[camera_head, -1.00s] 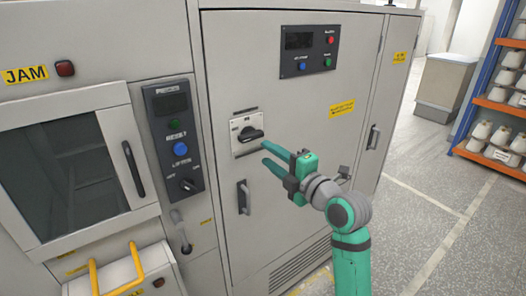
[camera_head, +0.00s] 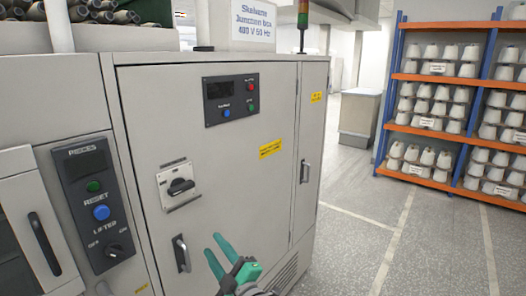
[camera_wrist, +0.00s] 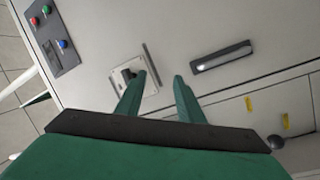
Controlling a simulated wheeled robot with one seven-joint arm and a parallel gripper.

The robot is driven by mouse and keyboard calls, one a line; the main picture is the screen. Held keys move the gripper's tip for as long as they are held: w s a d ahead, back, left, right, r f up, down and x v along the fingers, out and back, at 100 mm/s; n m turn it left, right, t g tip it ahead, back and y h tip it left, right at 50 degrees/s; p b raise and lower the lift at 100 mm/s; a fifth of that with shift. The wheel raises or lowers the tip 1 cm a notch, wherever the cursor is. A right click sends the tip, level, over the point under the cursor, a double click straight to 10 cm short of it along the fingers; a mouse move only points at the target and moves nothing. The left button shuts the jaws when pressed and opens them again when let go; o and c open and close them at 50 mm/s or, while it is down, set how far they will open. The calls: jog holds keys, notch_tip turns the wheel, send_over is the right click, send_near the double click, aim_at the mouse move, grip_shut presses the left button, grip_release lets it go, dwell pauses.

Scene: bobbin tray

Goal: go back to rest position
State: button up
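My gripper (camera_head: 219,250) is green and shows at the bottom middle of the head view, in front of the grey cabinet (camera_head: 235,155). Its two fingers are apart with nothing between them. In the wrist view my gripper (camera_wrist: 161,82) is also open, and the fingers point toward the cabinet front. The black rotary switch (camera_head: 181,187) on its pale plate is up and left of the gripper in the head view. In the wrist view the switch (camera_wrist: 130,75) shows beside the left fingertip; I cannot tell the exact gap.
A cabinet handle (camera_head: 181,253) is left of my gripper. A control panel with a RESET button (camera_head: 101,212) stands at the left. Shelves of white bobbins (camera_head: 440,77) are at the back right. The floor (camera_head: 370,240) to the right is clear.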

jog(key=s+d+f+m+t+h, duration=0.1)
jog(key=s+d+f+m+h, duration=0.2)
jog(key=s+f+m+h, duration=0.55)
jog(key=s+d+f+m+h, duration=0.1)
jog(key=s+d+f+m, duration=0.4)
jog(key=s+f, duration=0.8)
jog(key=s+d+f+m+h, duration=0.1)
jog(key=s+d+m, duration=0.1)
jog(key=s, duration=1)
jog(key=s+d+f+m+g+h, duration=0.1)
jog(key=s+d+m, duration=0.2)
jog(key=s, duration=1)
jog(key=shift+s+d+f, duration=0.15)
jog(key=shift+s+f, duration=0.15)
jog(key=shift+f, duration=0.1)
jog(key=shift+c, duration=0.4)
